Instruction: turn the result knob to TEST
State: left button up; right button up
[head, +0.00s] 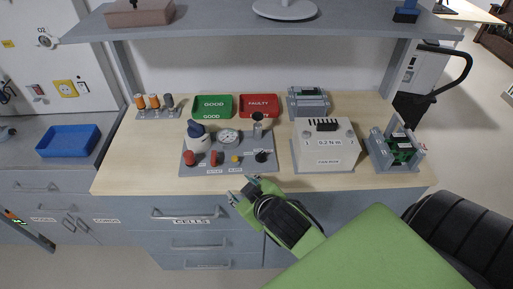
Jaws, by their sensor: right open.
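A grey test panel (227,170) lies on the wooden bench top. It carries a round dial gauge (228,137), a white and blue part, red parts, a small yellow button and a black knob (261,157) at its front right. The small lettering is too blurred to read, so I cannot tell whether this black knob is the result knob or where it points. My right gripper (241,190) is open and empty, in front of the bench's front edge, below and a little left of the black knob. It touches nothing that I can see. My left gripper is out of view.
Green GOOD (213,104) and red FAULTY (259,103) trays stand behind the panel. A light box marked 0.2 N m (325,158) stands to its right, then a green board in a grey holder (402,150). A shelf (230,22) overhangs the back.

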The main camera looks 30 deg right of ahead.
jog(key=w+a+r+n+t+y, duration=0.2)
jog(key=w+r+t, duration=0.15)
jog(key=r, duration=0.35)
jog(key=w+a+r+n+t+y, duration=0.1)
jog(key=w+a+r+n+t, duration=0.15)
jog(key=w+r, duration=0.4)
jog(key=w+a+r+n+t+y, duration=0.2)
jog(key=r+n+t, duration=0.1)
jog(key=r, duration=0.5)
jog(key=a+r+n+y, duration=0.8)
jog(key=n+y, duration=0.1)
jog(key=s+a+n+g+y, duration=0.65)
jog(key=a+n+g, duration=0.25)
jog(key=n+g, duration=0.45)
jog(key=n+g+h, duration=0.5)
jog(key=g+h, duration=0.1)
jog(key=h, duration=1.3)
send_near(261, 153)
notch_tip(261, 153, down, 8)
jog(key=p, duration=0.3)
jog(key=shift+a+f, duration=0.2)
jog(key=shift+f, duration=0.05)
jog(key=shift+c, duration=0.3)
